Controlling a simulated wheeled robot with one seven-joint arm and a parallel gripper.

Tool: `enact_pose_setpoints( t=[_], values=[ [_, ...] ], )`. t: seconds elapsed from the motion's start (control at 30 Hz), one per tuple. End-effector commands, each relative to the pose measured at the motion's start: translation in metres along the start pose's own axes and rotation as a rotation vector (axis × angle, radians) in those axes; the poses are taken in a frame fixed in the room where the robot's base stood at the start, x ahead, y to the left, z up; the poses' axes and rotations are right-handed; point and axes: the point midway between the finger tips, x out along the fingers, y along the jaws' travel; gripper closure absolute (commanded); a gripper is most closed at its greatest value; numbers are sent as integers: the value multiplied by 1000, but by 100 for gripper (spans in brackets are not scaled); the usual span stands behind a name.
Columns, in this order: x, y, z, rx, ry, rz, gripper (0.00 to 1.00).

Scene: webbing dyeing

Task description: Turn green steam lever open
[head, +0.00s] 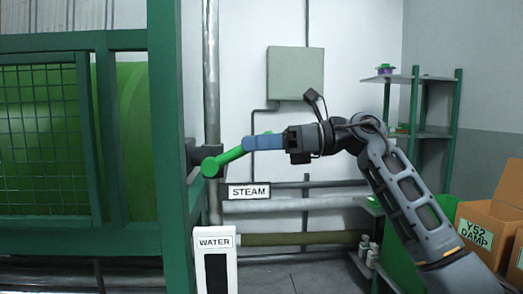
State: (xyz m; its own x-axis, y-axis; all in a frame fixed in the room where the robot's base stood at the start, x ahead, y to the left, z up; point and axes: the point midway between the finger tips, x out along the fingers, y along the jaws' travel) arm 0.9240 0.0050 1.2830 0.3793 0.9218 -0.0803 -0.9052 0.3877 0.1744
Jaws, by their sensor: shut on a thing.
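The green steam lever (224,159) sticks out to the right and slightly upward from a dark valve body beside the green machine frame. A sign reading STEAM (249,191) hangs just below and to the right of it. My gripper (263,142) comes in from the right, and its blue fingers are shut on the outer end of the lever. The fingers hide most of that end; a bit of green shows just above them.
A green machine (128,146) with a mesh guard fills the left side. A WATER panel (215,260) stands below the lever. Pipes run behind. Green shelving (455,130) and a cardboard box (490,222) are at the right. A grey wall box (294,73) hangs above my gripper.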

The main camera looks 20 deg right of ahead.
Motion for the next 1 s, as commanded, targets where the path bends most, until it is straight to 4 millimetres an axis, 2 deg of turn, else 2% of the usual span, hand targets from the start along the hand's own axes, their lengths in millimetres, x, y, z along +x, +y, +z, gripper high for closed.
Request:
enact_pose_setpoints(
  t=[0.03, 0.5, 1.0],
  values=[
    [1, 1, 9, -10, 46, -11, 100],
    [27, 9, 44, -41, 480, -92, 100],
    [55, 14, 58, -61, 783, -147, 100]
  ],
)
